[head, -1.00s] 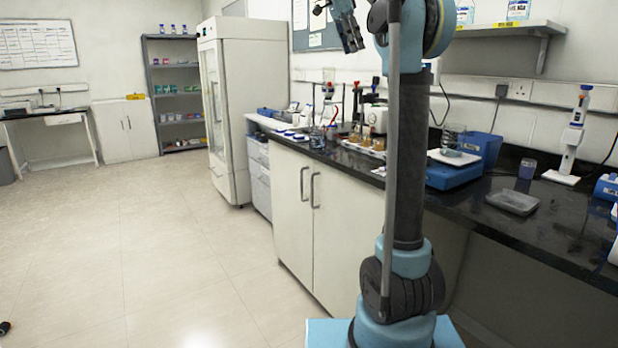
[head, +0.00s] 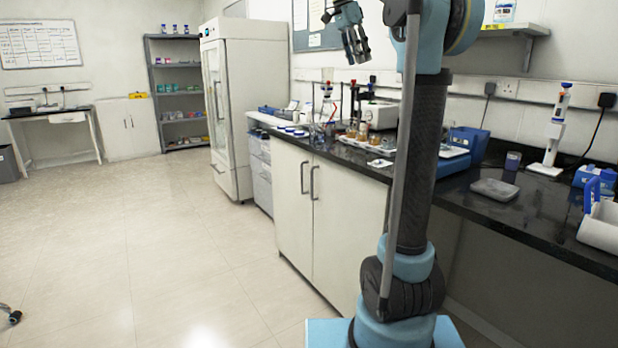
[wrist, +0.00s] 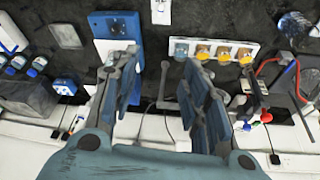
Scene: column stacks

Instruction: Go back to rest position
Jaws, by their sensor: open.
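My gripper (head: 357,46) is raised above the lab bench, near the top of the head view, with its fingers pointing down. In the wrist view my gripper (wrist: 160,80) has its two fingers spread apart, and nothing is between them. The black bench top (head: 535,222) lies below it. A blue balance (wrist: 118,30) and a white tray with several amber-topped jars (wrist: 222,50) show beyond the fingers in the wrist view.
A tall fridge (head: 232,115) stands behind. The floor (head: 150,245) at left is mostly clear.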

